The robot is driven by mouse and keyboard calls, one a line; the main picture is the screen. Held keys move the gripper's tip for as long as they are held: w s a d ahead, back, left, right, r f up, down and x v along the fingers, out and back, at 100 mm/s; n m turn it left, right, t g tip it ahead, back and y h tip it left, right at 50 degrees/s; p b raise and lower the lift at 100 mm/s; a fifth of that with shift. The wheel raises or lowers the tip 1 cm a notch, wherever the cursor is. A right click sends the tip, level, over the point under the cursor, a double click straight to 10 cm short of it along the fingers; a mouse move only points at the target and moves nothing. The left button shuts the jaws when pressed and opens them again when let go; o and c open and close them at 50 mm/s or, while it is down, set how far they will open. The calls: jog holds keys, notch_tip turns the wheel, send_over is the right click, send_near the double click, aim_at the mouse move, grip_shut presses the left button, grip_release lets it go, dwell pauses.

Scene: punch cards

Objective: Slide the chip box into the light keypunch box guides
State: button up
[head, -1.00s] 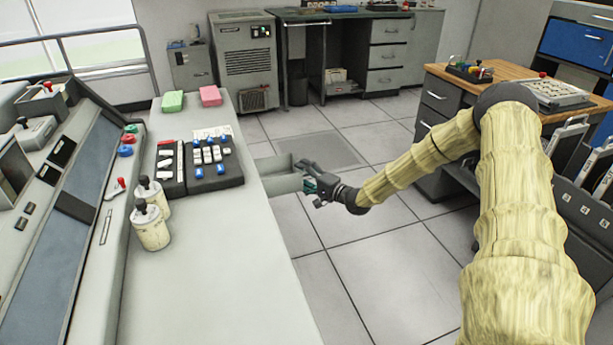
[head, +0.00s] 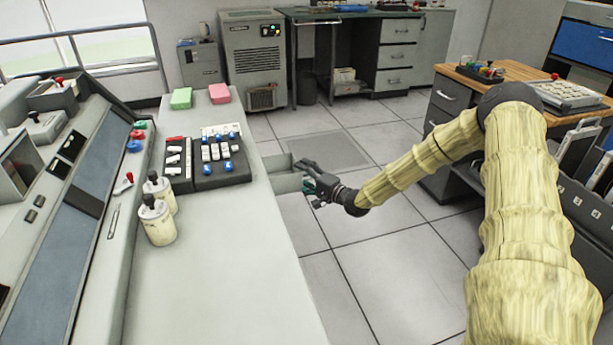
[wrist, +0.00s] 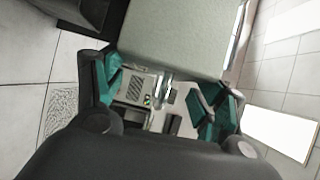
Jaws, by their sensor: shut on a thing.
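The chip box (head: 286,184) is a grey open-topped box at the right edge of the light grey keypunch desk (head: 220,270), in the head view. Its left end meets the desk edge in the picture. My gripper (head: 309,180) is at its right end, shut on it. In the wrist view the box's plain grey-green face (wrist: 185,40) fills the upper middle, and my gripper (wrist: 165,98) has its teal-padded fingers either side of a small shiny metal part, perhaps a handle. The box guides are not visible; the desk top hides the space under it.
On the desk stand a black keyboard (head: 221,158), two cream canisters (head: 157,221) and green (head: 181,98) and pink (head: 220,93) blocks. A wooden-topped desk (head: 450,76) stands at the right. The tiled floor (head: 400,255) between is clear.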

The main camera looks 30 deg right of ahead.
aim_at(283, 179)
jog(key=shift+a, duration=0.2)
jog(key=shift+w+a, duration=0.25)
jog(key=shift+a, duration=0.8)
jog(key=shift+w+a, duration=0.3)
jog(key=shift+a, duration=0.8)
jog(key=shift+w+a, duration=0.25)
jog(key=shift+a, duration=0.8)
jog(key=shift+a+r, duration=0.1)
jog(key=shift+a, duration=0.05)
jog(key=shift+w+a, duration=0.25)
jog(key=shift+a, duration=0.6)
jog(key=shift+w+a, duration=0.2)
jog(key=shift+a, duration=0.65)
jog(key=shift+w+a, duration=0.25)
jog(key=shift+a, duration=0.6)
jog(key=shift+a, duration=0.2)
jog(key=shift+w+a, duration=0.1)
jog(key=shift+a, duration=0.15)
